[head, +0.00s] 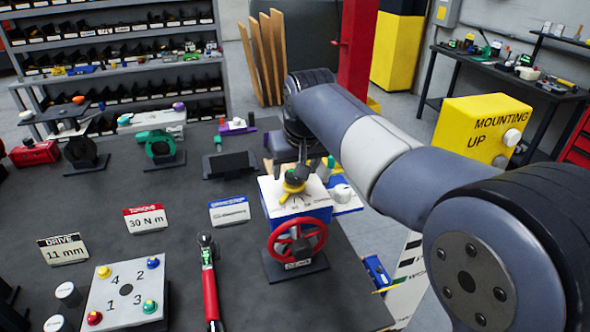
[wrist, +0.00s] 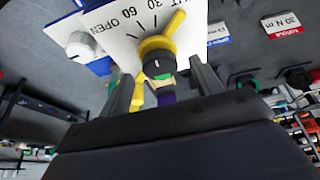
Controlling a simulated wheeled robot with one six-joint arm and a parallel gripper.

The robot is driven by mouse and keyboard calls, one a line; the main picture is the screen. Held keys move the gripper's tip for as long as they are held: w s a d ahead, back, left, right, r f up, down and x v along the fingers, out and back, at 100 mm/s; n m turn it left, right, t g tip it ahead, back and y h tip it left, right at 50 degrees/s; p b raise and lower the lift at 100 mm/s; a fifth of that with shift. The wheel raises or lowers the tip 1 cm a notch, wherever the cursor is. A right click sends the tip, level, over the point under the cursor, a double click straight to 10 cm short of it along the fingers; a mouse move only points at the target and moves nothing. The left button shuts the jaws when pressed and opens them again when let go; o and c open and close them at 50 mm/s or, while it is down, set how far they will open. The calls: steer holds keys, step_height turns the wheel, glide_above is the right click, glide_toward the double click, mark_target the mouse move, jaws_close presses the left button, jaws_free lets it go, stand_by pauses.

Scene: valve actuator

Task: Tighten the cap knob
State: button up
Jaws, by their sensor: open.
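The valve actuator has a white top plate (head: 268,193) marked with angles and OPEN, a blue body and a red handwheel (head: 298,240). A black round knob (wrist: 158,64) with a white line sits at the middle of the yellow pointer (wrist: 150,47); the yellow pointer also shows in the head view (head: 292,187). A white knob (wrist: 82,46) is beside the plate, and shows at its right in the head view (head: 342,192). My gripper (wrist: 160,78) is open, its fingers apart on either side of the black knob in the wrist picture. Finger contact cannot be told.
Sign cards reading 30 N m (head: 146,218) and DRIVE 11 mm (head: 63,250) stand left of the actuator. A red-handled wrench (head: 210,290) and a numbered bolt plate (head: 112,316) are in front. A yellow MOUNTING UP box (head: 480,125) is at right.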

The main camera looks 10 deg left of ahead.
steer(key=v, duration=0.9)
steer(key=shift+s+r+b, duration=0.15)
steer(key=shift+r+b, duration=0.15)
steer(key=shift+r, duration=0.05)
steer(key=shift+d+f, duration=0.1)
steer(key=p+x, duration=0.1)
steer(key=x, duration=1)
steer(key=shift+r, duration=0.25)
